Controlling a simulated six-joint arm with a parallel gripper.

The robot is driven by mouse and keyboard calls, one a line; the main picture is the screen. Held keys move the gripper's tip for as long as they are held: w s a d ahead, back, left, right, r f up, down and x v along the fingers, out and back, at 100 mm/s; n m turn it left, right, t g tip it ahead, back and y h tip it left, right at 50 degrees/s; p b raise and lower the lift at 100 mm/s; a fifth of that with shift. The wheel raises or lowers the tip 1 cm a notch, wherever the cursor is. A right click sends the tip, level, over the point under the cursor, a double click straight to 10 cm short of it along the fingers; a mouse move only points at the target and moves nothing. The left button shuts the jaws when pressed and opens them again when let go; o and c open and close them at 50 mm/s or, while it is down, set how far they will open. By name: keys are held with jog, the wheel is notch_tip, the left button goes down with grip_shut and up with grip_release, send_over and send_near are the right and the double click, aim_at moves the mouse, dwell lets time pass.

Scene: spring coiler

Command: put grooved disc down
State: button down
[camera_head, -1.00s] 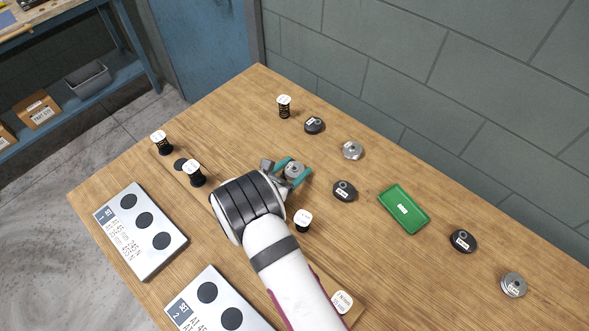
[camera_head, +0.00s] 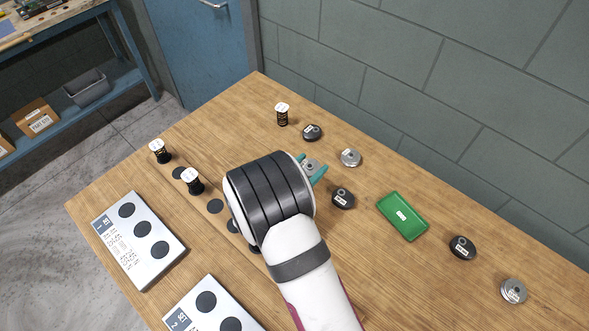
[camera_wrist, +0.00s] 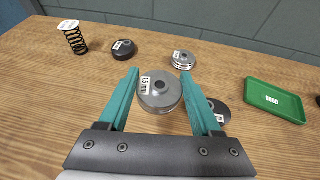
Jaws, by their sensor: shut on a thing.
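A silver grooved disc (camera_wrist: 160,94) with a white label is between the teal fingers of my gripper (camera_wrist: 160,78). The gripper is shut on it. In the head view the disc (camera_head: 312,166) shows just past my wrist, between the fingertips of my gripper (camera_head: 311,165), over the wooden table. I cannot tell whether its underside touches the wood. A second silver disc (camera_head: 351,157) stands a little to the right, and it also shows in the wrist view (camera_wrist: 183,60), behind and right of the held disc.
Dark discs lie close by, one behind (camera_head: 312,132) and one to the right (camera_head: 342,199). A black spring (camera_head: 282,114) stands at the back. A green tray (camera_head: 402,217) is to the right. Springs, black spots and the SET 1 board (camera_head: 162,271) are left.

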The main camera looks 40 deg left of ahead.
jog(key=w+d+r, duration=0.3)
jog(key=d+r, duration=0.2)
jog(key=d, duration=0.2)
jog(key=m+g+h, duration=0.4)
jog(key=m+h, duration=0.7)
send_over(405, 274)
notch_tip(405, 274, down, 4)
jog(key=shift+a+f, duration=0.1)
notch_tip(405, 274, down, 7)
jog(key=shift+r, duration=0.15)
jog(key=shift+f, duration=0.2)
jog(key=shift+c, duration=0.4)
grip_release()
jog(key=shift+f, duration=0.15)
